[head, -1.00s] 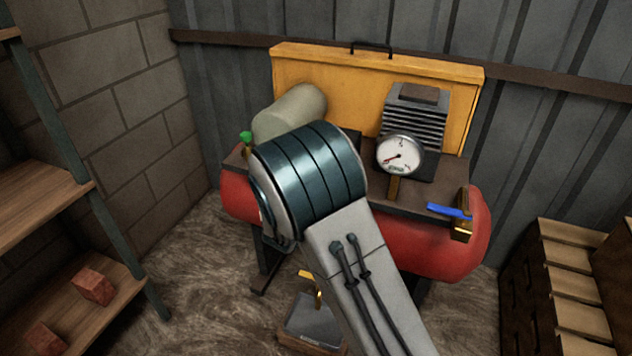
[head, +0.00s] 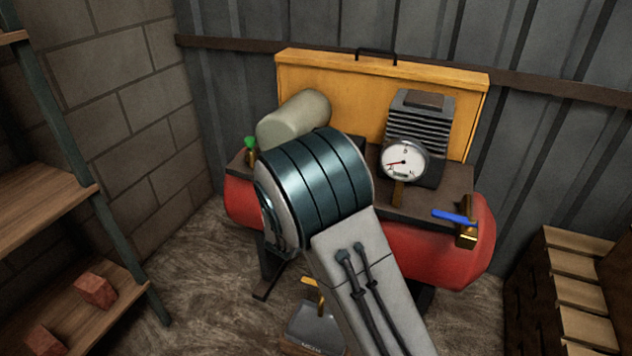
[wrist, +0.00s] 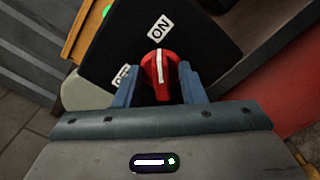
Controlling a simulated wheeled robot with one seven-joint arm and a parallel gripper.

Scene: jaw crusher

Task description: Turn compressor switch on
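The compressor switch is a red knob (wrist: 160,78) with a white stripe on a black panel (wrist: 112,42) in the wrist view. The stripe points up, roughly toward the ON label (wrist: 160,26). A second label (wrist: 125,76), partly covered, lies left of the knob. In the head view my arm covers the switch and the gripper. The compressor has a red tank (head: 425,253), a pressure gauge (head: 403,160) and a blue-handled valve (head: 454,217).
A yellow panel (head: 340,75) stands behind the compressor against the metal wall. A shelf (head: 45,210) with red bricks stands left, and a wooden drawer unit (head: 580,295) stands right. A grey box-like item (head: 315,330) lies on the floor below.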

